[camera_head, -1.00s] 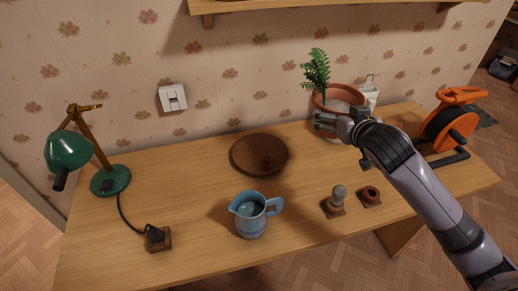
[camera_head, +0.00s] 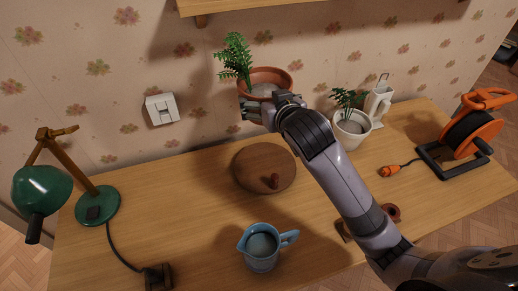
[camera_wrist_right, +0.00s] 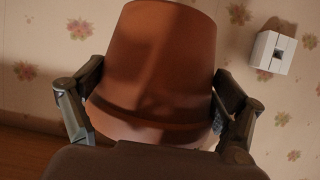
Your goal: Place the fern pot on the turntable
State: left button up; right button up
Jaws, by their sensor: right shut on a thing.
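The terracotta fern pot (camera_head: 268,77), with a green fern leaning left, is held up near the wall, above and behind the turntable. My right gripper (camera_head: 256,110) is shut on it. In the right wrist view the terracotta pot (camera_wrist_right: 160,60) fills the middle, with a finger on each side of it. The pot is clear of the disc. My left gripper is out of view.
A white pot with a plant (camera_head: 351,130) and a white jug-like container (camera_head: 379,103) stand at the back right. An orange cable reel (camera_head: 470,130) is far right. A blue jug (camera_head: 262,247) stands in front of the turntable, a green lamp (camera_head: 42,190) at left. My arm partly hides small items.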

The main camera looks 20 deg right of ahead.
jog(key=f, duration=1.8)
jog(key=shift+s+a+f, duration=0.1)
jog(key=shift+s+f, duration=0.15)
jog(key=shift+f, duration=0.15)
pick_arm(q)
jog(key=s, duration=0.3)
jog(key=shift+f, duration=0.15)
pick_arm(e)
jog(key=shift+f, duration=0.2)
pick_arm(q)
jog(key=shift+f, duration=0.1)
pick_arm(e)
jog(key=shift+f, duration=0.15)
jog(key=o, duration=1.6)
jog(key=shift+s+f, duration=0.1)
jog(key=shift+o, duration=0.4)
